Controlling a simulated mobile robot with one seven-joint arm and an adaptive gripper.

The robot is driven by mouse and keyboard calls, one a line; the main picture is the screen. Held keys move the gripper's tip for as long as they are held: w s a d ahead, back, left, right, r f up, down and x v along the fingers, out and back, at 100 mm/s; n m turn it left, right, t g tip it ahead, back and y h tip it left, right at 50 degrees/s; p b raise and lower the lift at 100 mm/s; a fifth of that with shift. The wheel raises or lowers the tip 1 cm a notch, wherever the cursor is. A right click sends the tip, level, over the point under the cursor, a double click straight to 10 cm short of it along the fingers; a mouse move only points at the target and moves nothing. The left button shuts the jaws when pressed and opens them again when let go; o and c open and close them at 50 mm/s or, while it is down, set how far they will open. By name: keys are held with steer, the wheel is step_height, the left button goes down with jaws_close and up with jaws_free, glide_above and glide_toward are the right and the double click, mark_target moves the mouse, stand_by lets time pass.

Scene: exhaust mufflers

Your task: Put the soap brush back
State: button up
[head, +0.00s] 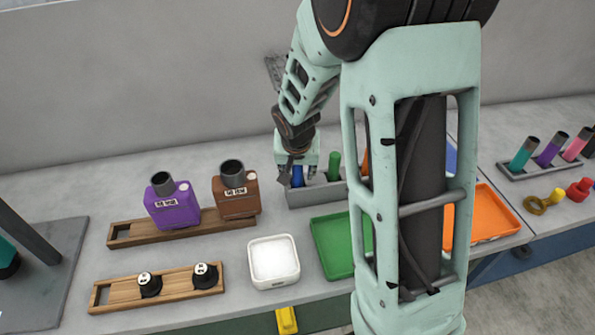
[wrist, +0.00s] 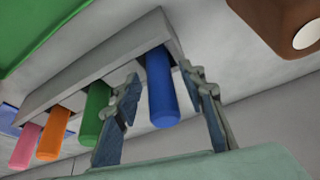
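A blue handle (head: 297,178) stands in the grey rack (head: 318,195) behind the green tray, and it also shows in the wrist view (wrist: 161,92). No label tells which handle is the soap brush. The lower ends of the handles are hidden in the rack (wrist: 95,68). My gripper (head: 297,171) is at the rack's left end, over the blue handle. In the wrist view my gripper (wrist: 161,76) is open, with one finger on each side of the blue handle and small gaps visible on both sides.
A green handle (wrist: 94,113) stands beside the left finger, then orange (wrist: 53,133) and pink (wrist: 26,147) ones. Purple (head: 172,206) and brown (head: 236,196) bottles stand left of the rack. A white tub (head: 274,283) and green tray (head: 335,242) lie in front.

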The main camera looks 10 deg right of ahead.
steer(key=shift+r, duration=0.5)
steer(key=v, duration=1.1)
steer(key=shift+s, duration=0.25)
